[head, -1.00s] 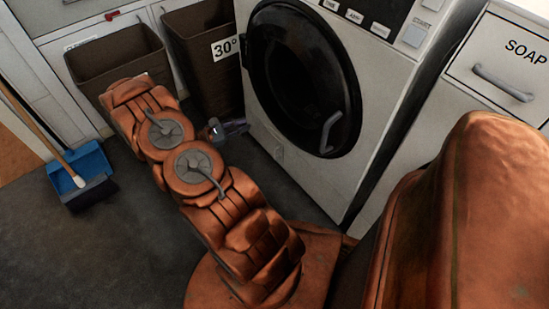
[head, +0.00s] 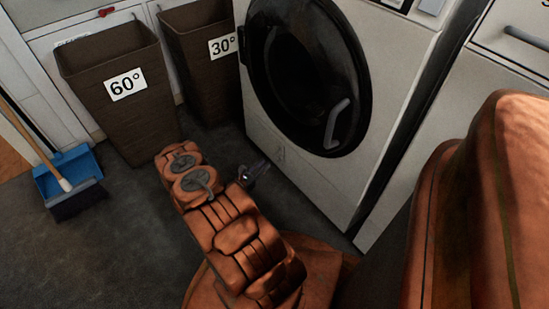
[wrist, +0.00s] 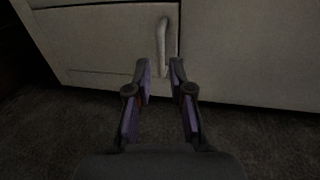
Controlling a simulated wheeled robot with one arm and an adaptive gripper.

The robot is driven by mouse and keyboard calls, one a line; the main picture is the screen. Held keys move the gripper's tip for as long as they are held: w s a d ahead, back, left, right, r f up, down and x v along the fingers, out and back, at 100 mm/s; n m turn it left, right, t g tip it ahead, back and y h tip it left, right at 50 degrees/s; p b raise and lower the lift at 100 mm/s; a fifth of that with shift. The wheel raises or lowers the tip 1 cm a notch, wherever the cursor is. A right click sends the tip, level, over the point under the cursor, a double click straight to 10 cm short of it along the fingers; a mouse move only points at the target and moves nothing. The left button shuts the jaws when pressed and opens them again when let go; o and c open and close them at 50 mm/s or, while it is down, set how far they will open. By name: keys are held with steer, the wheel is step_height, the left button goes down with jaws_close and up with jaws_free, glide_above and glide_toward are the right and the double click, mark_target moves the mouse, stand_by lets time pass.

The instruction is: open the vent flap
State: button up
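The vent flap (wrist: 100,42) is a pale panel low on the front of the white machine. In the wrist view it fills the upper left, with a seam along its right side, and looks shut. Its upright grey handle (wrist: 161,40) stands near that right seam. In the head view my gripper (head: 256,172) is low by the machine's lower left front, partly hidden by my arm. A small mark shows on the machine front there.
The white machine (head: 285,200) has a round dark door (head: 310,80) above. Brown baskets marked 60° (head: 128,115) and 30° (head: 205,75) stand at the back left. A blue dustpan (head: 75,165) with a brush lies at the far left. Dark floor is clear at lower left.

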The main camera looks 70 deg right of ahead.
mark_target(274, 160)
steer(key=shift+b+x, duration=1.2)
steer(key=shift+x, duration=2.5)
jaws_close()
